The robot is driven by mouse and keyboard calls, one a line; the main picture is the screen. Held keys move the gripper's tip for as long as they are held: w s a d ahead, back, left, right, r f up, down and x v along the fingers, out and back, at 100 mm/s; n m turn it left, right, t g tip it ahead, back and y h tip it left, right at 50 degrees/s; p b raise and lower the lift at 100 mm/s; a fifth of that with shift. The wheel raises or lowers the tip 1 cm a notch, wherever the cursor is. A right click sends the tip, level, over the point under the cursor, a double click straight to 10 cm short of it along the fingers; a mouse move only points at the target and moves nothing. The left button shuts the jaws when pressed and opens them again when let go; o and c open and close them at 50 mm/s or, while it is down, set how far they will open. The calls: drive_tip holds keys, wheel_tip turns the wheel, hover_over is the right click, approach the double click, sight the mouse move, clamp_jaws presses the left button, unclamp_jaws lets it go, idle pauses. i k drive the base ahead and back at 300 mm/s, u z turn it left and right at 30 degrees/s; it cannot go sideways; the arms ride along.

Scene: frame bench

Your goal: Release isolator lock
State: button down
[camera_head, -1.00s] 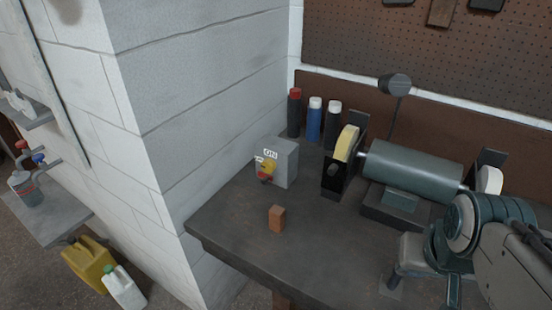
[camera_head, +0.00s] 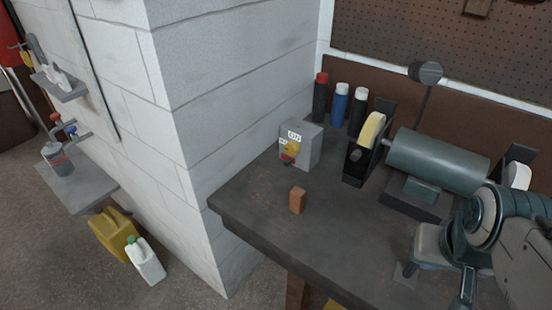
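The isolator is a grey box (camera_head: 309,150) on the bench against the white block wall, with an "ON" label on its front. A yellow round part (camera_head: 292,147) is on that front, with a small red part (camera_head: 288,160) at its lower edge. These are too small to tell the lock's exact shape or state. My gripper (camera_head: 436,284) is at the lower right, well to the right of and nearer than the isolator. Its two fingers appear spread, with bare bench between them, and it touches nothing that I can see.
A bench grinder (camera_head: 437,160) and a lamp (camera_head: 425,73) stand right of the isolator. A red-capped bottle (camera_head: 320,98) and two white-capped ones are behind it. A small brown block (camera_head: 298,200) sits in front. The bench top (camera_head: 345,235) between block and gripper is clear.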

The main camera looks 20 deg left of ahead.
sight(289, 160)
drive_tip(key=u, duration=0.5)
drive_tip(key=k, duration=1.25)
drive_tip(key=u, duration=1.15)
drive_tip(key=i, duration=1.3)
drive_tip(key=z, duration=0.55)
drive_tip(key=i, duration=0.95)
drive_tip(key=z, duration=0.95)
